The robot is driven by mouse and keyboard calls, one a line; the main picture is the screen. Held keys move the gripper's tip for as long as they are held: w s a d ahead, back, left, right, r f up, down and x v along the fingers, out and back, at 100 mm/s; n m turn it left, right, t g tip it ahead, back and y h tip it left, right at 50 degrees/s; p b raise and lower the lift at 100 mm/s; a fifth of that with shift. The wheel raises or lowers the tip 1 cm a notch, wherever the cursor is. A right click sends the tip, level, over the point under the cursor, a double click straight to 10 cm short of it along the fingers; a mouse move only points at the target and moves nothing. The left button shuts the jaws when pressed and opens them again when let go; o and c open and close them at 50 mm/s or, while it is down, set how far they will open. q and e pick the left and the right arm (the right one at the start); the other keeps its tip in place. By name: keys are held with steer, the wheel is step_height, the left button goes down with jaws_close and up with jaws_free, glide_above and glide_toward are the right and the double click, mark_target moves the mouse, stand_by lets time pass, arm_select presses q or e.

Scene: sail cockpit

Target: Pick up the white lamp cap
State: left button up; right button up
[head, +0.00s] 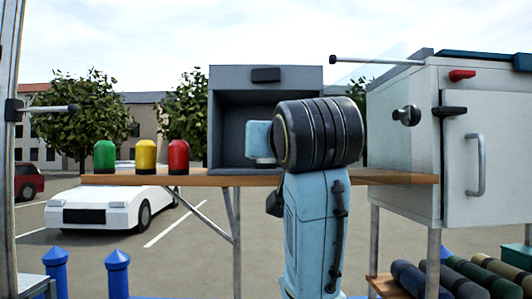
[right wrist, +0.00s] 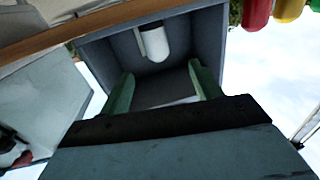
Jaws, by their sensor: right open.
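The white lamp cap (right wrist: 155,43) stands inside the open grey box (right wrist: 205,40), as the right wrist view shows; that view is turned roughly upside down. A grey strip shows along one side of the cap. My right gripper (right wrist: 160,71) is open, with its two green fingers apart and pointing into the box. The cap is beyond the fingertips, and nothing shows held between them. In the head view my right arm stands before the grey box (head: 265,77) and hides the cap and fingers. My left gripper is not in view.
Green (head: 104,156), yellow (head: 146,156) and red (head: 178,156) caps stand left of the box on the wooden shelf (head: 225,180). A grey cabinet (head: 460,150) with protruding knob and handle stands to the right. Dark rolls (head: 450,278) lie below it.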

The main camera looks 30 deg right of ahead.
mark_target(267, 163)
steer(key=p+x, duration=0.1)
steer(key=x, duration=0.5)
steer(key=shift+w+d+p, duration=0.1)
steer(key=shift+w+p, duration=0.15)
steer(key=shift+p, duration=0.1)
steer(key=p+x, duration=0.1)
steer(key=x, duration=0.1)
steer(key=p+x, duration=0.1)
steer(key=x, duration=0.1)
steer(key=shift+d, duration=0.35)
steer(key=shift+w+d+f+p, duration=0.1)
steer(key=shift+w+d+p, duration=0.15)
steer(key=shift+w, duration=0.2)
steer(key=shift+a, duration=0.15)
steer(key=c, duration=1)
steer(key=shift+c, duration=0.2)
steer(key=shift+s, duration=0.1)
